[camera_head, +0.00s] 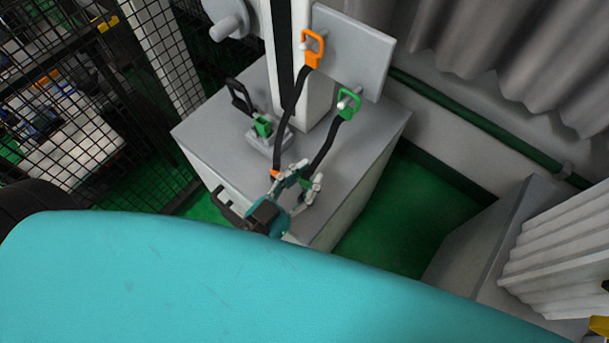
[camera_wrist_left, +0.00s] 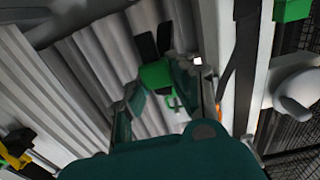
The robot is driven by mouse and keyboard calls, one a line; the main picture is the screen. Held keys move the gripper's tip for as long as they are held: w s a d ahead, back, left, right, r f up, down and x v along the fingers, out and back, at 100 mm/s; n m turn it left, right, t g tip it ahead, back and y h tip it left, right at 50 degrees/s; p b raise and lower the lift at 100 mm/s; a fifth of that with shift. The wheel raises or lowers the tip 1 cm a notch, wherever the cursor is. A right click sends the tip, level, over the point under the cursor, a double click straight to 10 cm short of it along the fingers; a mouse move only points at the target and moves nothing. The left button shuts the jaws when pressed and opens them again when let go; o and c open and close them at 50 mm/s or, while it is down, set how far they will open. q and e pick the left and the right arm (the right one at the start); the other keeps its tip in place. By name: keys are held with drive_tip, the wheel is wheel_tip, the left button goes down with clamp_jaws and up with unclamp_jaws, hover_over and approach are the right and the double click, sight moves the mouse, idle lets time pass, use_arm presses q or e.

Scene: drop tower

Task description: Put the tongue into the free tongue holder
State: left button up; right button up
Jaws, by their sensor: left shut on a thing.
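The piece shows between the fingers in the wrist view (camera_wrist_left: 157,76). Fingers and strap hide part of it in the head view. A green loop (camera_head: 349,103) and an orange loop (camera_head: 313,49) hang on pegs of the grey panel (camera_head: 350,45), each with a black strap running down. A bracket with a green part (camera_head: 263,126) and black handle stands on the box. I cannot tell which holder is free.
The grey box (camera_head: 215,120) carries a white upright post with a round knob (camera_head: 229,27) at its upper left. A mesh fence (camera_head: 60,110) stands at left, a corrugated wall (camera_head: 500,50) at right. Green floor (camera_head: 415,215) is clear right of the box.

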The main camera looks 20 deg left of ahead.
use_arm(q)
drive_tip(key=shift+f+b, duration=1.5)
drive_tip(key=shift+f, duration=1.35)
drive_tip(key=shift+f, duration=0.1)
drive_tip(key=o, duration=0.8)
drive_tip(key=shift+o, duration=0.2)
drive_tip(key=shift+s+f, duration=0.1)
drive_tip(key=v, duration=1.1)
drive_tip(key=shift+s+a, duration=0.15)
drive_tip(key=shift+s, duration=0.25)
